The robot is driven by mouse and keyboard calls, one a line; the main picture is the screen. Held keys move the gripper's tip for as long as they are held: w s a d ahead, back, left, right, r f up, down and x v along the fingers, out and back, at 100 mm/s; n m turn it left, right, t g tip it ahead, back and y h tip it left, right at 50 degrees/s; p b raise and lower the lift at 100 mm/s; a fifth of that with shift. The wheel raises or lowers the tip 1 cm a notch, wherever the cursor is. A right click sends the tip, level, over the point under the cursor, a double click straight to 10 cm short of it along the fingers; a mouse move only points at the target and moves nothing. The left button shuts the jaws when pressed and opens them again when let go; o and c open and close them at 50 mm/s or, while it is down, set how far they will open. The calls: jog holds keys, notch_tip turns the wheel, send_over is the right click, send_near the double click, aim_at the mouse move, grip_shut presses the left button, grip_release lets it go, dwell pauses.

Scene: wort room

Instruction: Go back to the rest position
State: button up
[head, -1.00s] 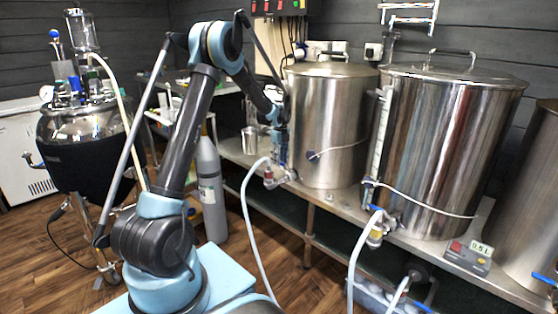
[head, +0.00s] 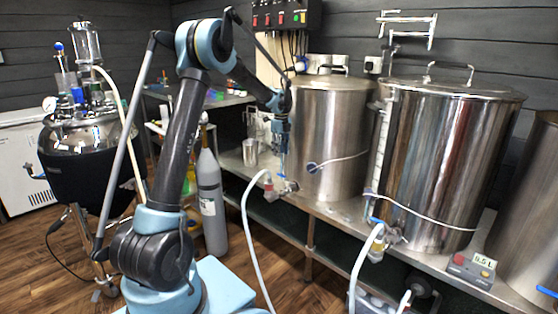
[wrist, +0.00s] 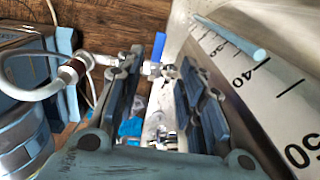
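My gripper (head: 281,150) hangs beside the front left of the left steel kettle (head: 328,135), above that kettle's tap (head: 284,187) and white hose (head: 250,240). In the wrist view my gripper (wrist: 174,52) has its two dark fingers spread apart, with nothing held between the pads. A valve fitting (wrist: 158,70) shows beyond and between the fingertips. My arm is raised and bent over at the elbow in the head view.
A second kettle (head: 450,160) stands right on the steel bench (head: 345,208), with a small display box (head: 470,271) in front. A dark round vessel (head: 85,165) and a gas cylinder (head: 210,195) stand left. A printed scale (wrist: 250,85) runs close right of my fingers.

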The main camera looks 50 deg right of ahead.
jog(key=shift+r, duration=0.55)
jog(key=w+a+r+n, duration=0.4)
jog(key=w+a, duration=0.1)
jog(key=a, duration=0.5)
jog(key=w+a+r+n, duration=0.4)
jog(key=w+a, duration=0.2)
jog(key=a, duration=0.5)
jog(key=a+r+n, duration=0.2)
jog(key=a+n, duration=0.6)
jog(key=a, duration=1.2)
jog(key=s+a+n+t, duration=0.1)
jog(key=s+a+n, duration=0.15)
jog(key=a, duration=0.35)
jog(key=s+a+n, duration=0.1)
jog(key=a+n, duration=0.2)
jog(key=a, duration=0.3)
jog(key=s+a+f+n, duration=0.6)
jog(key=s+a+n, duration=0.1)
jog(key=s+a, duration=0.1)
jog(key=s+a+f+n+t, duration=0.1)
jog(key=s+a+f+n, duration=0.6)
jog(key=a, duration=0.3)
jog(key=shift+s+f+n, duration=0.25)
jog(key=shift+s+n, duration=0.1)
jog(key=shift+n, duration=0.2)
